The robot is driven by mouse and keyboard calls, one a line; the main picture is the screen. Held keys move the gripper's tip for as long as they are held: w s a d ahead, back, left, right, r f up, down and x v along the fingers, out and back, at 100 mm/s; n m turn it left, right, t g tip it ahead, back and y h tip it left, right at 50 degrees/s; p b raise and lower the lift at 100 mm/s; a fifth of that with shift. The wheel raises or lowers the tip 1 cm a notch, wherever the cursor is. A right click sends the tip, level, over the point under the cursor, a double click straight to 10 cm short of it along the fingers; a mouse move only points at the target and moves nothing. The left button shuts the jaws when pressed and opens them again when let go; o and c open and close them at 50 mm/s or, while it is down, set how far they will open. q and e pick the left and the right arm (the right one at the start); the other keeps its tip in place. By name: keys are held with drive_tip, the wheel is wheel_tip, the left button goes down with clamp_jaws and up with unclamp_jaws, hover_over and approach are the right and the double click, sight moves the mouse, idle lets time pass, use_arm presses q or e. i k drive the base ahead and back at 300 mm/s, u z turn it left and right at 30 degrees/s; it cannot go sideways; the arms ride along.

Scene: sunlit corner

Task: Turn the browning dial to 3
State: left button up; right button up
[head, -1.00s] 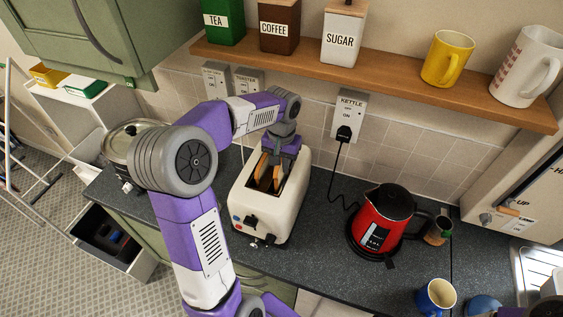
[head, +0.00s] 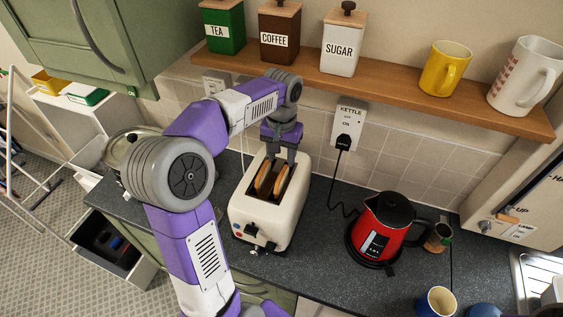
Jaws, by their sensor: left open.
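The cream toaster (head: 265,212) stands on the dark worktop with two slices of bread (head: 270,180) in its slots. A dark lever and small controls (head: 252,230) show on its near end. The browning dial is too small to tell apart clearly; a small pale knob (head: 254,252) shows low at that end. My left gripper (head: 280,156) is open and points down above the far end of the toaster, behind the bread and holding nothing. My right gripper is not in view.
The red kettle (head: 378,235) stands on the worktop to the right, its cord running up to the wall socket (head: 347,123). A shelf (head: 385,84) with canisters and mugs hangs above. A drawer (head: 112,245) is open at left. Worktop between toaster and kettle is mostly clear.

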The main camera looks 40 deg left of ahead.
sight(270, 246)
drive_tip(key=k, duration=1)
